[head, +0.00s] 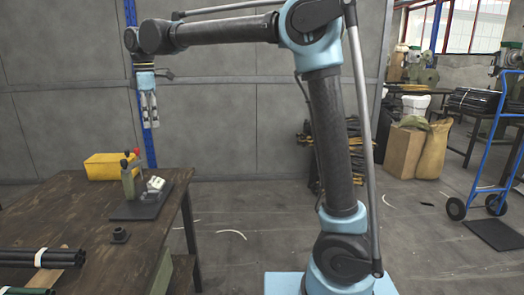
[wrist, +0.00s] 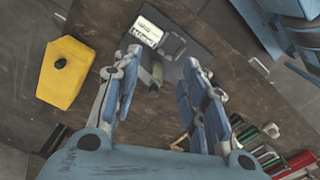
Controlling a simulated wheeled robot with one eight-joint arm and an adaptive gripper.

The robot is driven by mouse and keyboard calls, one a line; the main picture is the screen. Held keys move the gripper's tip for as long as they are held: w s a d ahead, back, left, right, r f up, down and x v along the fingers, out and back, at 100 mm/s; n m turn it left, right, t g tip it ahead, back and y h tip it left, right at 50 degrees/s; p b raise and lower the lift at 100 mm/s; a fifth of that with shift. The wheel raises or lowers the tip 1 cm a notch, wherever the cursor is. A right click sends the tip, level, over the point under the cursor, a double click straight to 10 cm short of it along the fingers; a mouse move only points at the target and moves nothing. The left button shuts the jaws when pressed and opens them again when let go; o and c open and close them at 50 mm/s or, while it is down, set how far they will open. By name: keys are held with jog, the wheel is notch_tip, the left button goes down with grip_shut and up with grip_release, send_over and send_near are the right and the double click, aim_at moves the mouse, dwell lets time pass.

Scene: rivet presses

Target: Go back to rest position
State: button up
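My gripper (head: 150,122) hangs pointing down from the raised arm, above the back edge of the wooden table (head: 75,218). In the wrist view my gripper (wrist: 163,60) has its two fingers apart with nothing between them. Below it, a small press (head: 130,180) with a green body and a red-tipped part stands on a dark base plate (head: 140,208). In the wrist view the press (wrist: 155,70) shows beyond and between the fingers, partly hidden. The gripper is well above the table and touches nothing.
A small black flanged part (head: 120,234) and black rods (head: 30,258) lie on the table. A blue post (head: 148,135) stands behind the gripper. Sacks (head: 433,150) and a blue hand truck (head: 500,165) stand at right.

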jog(key=w+d+f+m, duration=0.1)
jog(key=w+d+m, duration=0.2)
jog(key=d, duration=0.7)
jog(key=w+d+f+m, duration=0.1)
jog(key=w+d+m, duration=0.15)
jog(key=d, duration=0.75)
jog(key=s+d+f+m+t, duration=0.1)
jog(key=d+f+m, duration=0.2)
jog(key=d, duration=0.6)
jog(key=s+d+f+m, duration=0.1)
jog(key=d+f+m, duration=0.15)
jog(key=d, duration=0.55)
jog(key=s+d+f+m, duration=0.6)
jog(key=s+d+f, duration=0.2)
jog(key=d+f, duration=0.3)
jog(key=s+d+f+m+t, duration=0.1)
jog(key=s+d+f+m, duration=0.5)
jog(key=s+d+f, duration=0.3)
jog(key=shift+d+f, duration=0.9)
jog(key=shift+c, duration=0.7)
